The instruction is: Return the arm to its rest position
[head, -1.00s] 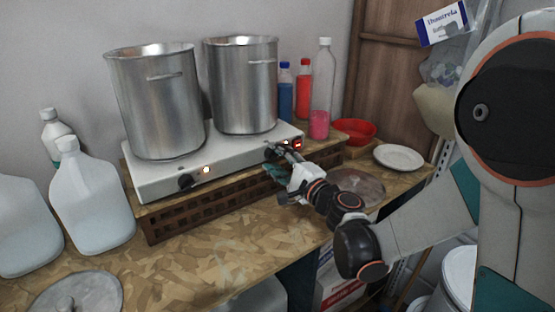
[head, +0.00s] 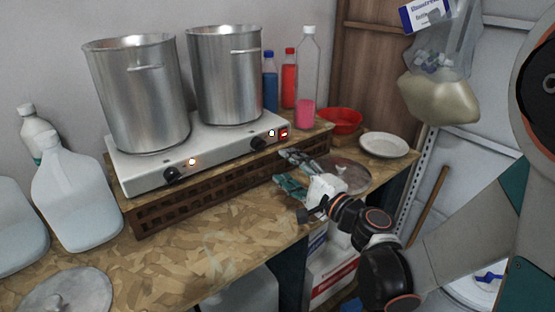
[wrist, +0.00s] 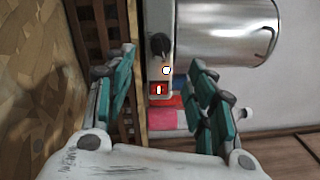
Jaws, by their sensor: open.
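My gripper (head: 290,172) is open and empty in the head view. It hangs over the table just in front of the hot plate's right end, apart from the knobs. In the wrist view its two teal-padded fingers (wrist: 160,105) are spread wide, with nothing held between them. Between them show the hot plate's black knob (wrist: 159,46), a small round light and a lit red switch (wrist: 158,89). My arm reaches in from the right of the head view.
Two steel pots (head: 137,95) stand on the white two-burner hot plate (head: 140,177), on a wooden crate (head: 190,197). Bottles (head: 306,85), a red bowl (head: 341,121) and a white plate (head: 384,145) are at the back right. Jugs (head: 78,195) and a lid (head: 66,293) are left. The front tabletop is clear.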

